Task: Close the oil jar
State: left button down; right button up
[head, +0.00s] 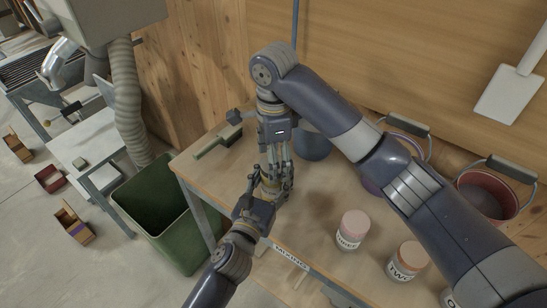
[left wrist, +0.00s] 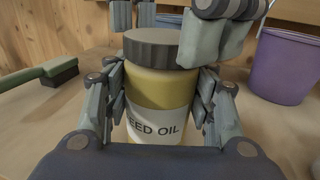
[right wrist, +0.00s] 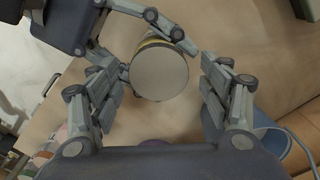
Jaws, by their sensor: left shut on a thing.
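The oil jar (left wrist: 160,88) stands upright in the left wrist view, yellow, with a white label whose visible part reads "EED OIL". A dark grey lid (left wrist: 151,47) sits on its top; I cannot tell how tight it is. My left gripper (left wrist: 163,110) is shut on the jar's body, one finger on each side. My right gripper (right wrist: 165,65) is above the jar and open, its fingers on either side of the round lid (right wrist: 159,72), with a clear gap at the right. In the head view both grippers mostly hide the jar.
The jar is on a wooden table (head: 320,205). A green brush (head: 217,142) lies at the back left. Purple (head: 395,165) and red (head: 488,195) buckets stand right. Jars with pink (head: 354,222) and orange (head: 411,253) lids stand near the front edge. A green bin (head: 155,215) stands left.

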jog(key=shift+r, duration=2.2)
jog(key=shift+c, duration=0.4)
jog(key=n, duration=0.5)
jog(key=shift+a+r, duration=0.15)
jog(key=shift+r, duration=0.2)
jog(key=n, duration=0.5)
jog(key=shift+r, duration=0.3)
jog(key=n, duration=0.5)
jog(key=shift+a+r+n, duration=0.1)
jog(key=shift+r+n, duration=0.15)
jog(key=shift+n, duration=0.15)
jog(key=n, duration=0.5)
jog(key=shift+r, duration=0.3)
jog(key=n, duration=0.5)
jog(key=shift+r, duration=0.2)
jog(key=n, duration=0.4)
jog(key=shift+d+r+n, duration=0.2)
jog(key=shift+d+n, duration=0.05)
jog(key=shift+n, duration=0.05)
